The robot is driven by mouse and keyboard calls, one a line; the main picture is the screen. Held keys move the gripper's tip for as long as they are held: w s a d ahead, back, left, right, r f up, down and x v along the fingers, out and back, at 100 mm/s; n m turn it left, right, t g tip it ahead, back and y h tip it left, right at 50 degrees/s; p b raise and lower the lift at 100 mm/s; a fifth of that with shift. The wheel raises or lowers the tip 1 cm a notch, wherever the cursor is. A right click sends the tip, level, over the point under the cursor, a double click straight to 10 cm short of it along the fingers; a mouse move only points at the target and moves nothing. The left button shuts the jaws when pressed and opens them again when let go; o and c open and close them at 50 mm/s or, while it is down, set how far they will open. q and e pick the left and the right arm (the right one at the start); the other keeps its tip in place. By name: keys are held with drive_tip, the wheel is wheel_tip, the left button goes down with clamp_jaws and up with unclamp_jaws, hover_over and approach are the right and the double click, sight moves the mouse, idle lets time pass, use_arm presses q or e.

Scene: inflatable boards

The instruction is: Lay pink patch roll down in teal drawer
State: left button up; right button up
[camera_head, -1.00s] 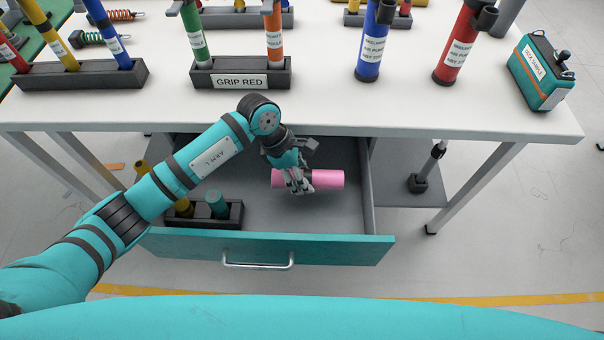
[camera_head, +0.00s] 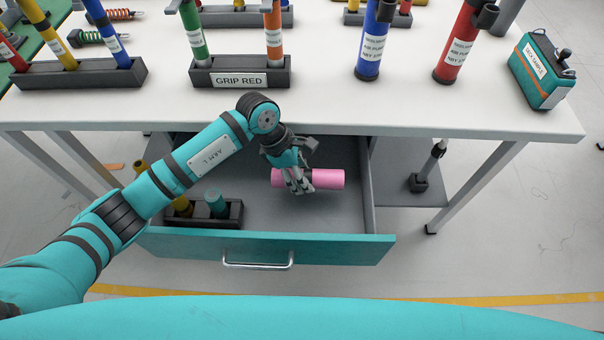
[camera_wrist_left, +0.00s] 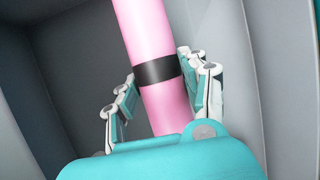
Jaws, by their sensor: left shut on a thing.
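The pink patch roll (camera_head: 328,179) lies sideways inside the open teal drawer (camera_head: 335,250), in its right half. My left gripper (camera_head: 298,186) reaches down into the drawer and is shut on the roll left of its middle. In the left wrist view the roll (camera_wrist_left: 152,40), with a black band around it, passes between the two fingers of my left gripper (camera_wrist_left: 160,95). I cannot tell whether the roll touches the drawer floor. My right gripper is not in view.
A black holder (camera_head: 232,215) with yellow and teal cylinders stands in the drawer's left front. The white tabletop (camera_head: 330,108) overhangs the drawer's back. The drawer's front middle floor is bare.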

use_arm(q)
drive_tip(key=shift+b, duration=0.4)
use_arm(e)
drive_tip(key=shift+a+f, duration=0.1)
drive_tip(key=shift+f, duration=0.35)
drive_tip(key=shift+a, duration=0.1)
use_arm(q)
drive_tip(key=shift+f, duration=0.3)
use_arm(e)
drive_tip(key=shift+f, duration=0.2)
use_arm(q)
drive_tip(key=shift+f+b, duration=0.6)
drive_tip(key=shift+b, duration=0.2)
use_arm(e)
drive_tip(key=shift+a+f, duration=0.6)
use_arm(q)
drive_tip(key=shift+f, duration=0.15)
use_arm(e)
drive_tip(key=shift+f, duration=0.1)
use_arm(q)
drive_tip(key=shift+f, duration=0.1)
drive_tip(key=shift+a+f+b, duration=0.1)
drive_tip(key=shift+f+b, duration=0.1)
drive_tip(key=shift+b, duration=0.2)
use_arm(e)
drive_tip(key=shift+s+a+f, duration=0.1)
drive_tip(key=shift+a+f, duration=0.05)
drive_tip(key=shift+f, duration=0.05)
use_arm(q)
drive_tip(key=shift+f+b, duration=0.45)
